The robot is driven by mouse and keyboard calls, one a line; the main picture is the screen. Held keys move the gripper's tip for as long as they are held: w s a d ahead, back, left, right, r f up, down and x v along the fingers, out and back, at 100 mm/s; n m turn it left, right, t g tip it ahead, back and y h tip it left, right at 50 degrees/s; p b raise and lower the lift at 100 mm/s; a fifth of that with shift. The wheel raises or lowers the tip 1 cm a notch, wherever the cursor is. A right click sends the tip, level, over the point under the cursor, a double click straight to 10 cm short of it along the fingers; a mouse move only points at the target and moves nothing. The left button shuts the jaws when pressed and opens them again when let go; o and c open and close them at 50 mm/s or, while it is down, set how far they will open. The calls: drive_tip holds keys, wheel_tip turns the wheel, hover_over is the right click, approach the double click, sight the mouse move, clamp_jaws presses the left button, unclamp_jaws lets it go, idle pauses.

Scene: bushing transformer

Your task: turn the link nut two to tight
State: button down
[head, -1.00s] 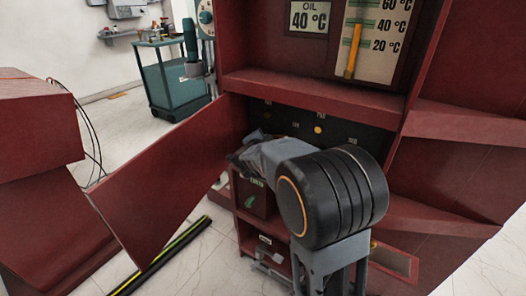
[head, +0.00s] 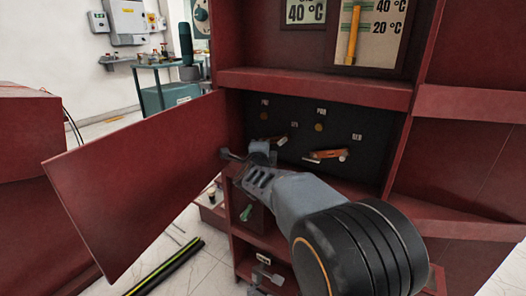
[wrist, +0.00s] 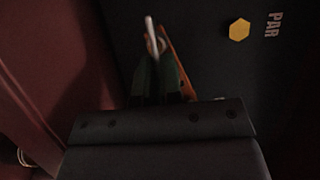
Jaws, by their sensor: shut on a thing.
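My gripper (head: 258,157) reaches to the left part of the black terminal panel (head: 305,136) inside the red cabinet. In the wrist view its fingers (wrist: 157,77) are shut on a small pale metal piece (wrist: 152,36), which looks like a link nut at the end of an orange-copper link (wrist: 177,66). The fingers hide most of it, so I cannot tell how tight it sits. In the head view this copper link shows beside the gripper (head: 272,140). A second copper link (head: 326,154), with a pale end, sits farther right.
A yellow hex stud (wrist: 239,30) by the PAR label is bare, and shows in the head view (head: 319,127). The open red door (head: 140,180) stands left of my arm. A red shelf edge (head: 315,87) runs above the panel.

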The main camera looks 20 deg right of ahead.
drive_tip(key=shift+r, duration=0.1)
idle(0.5)
drive_tip(key=c, duration=1.5)
unclamp_jaws()
drive_tip(key=shift+o, duration=1.1)
drive_tip(key=shift+w+d, duration=0.1)
drive_tip(key=p+v, duration=0.4)
drive_tip(key=v, duration=1)
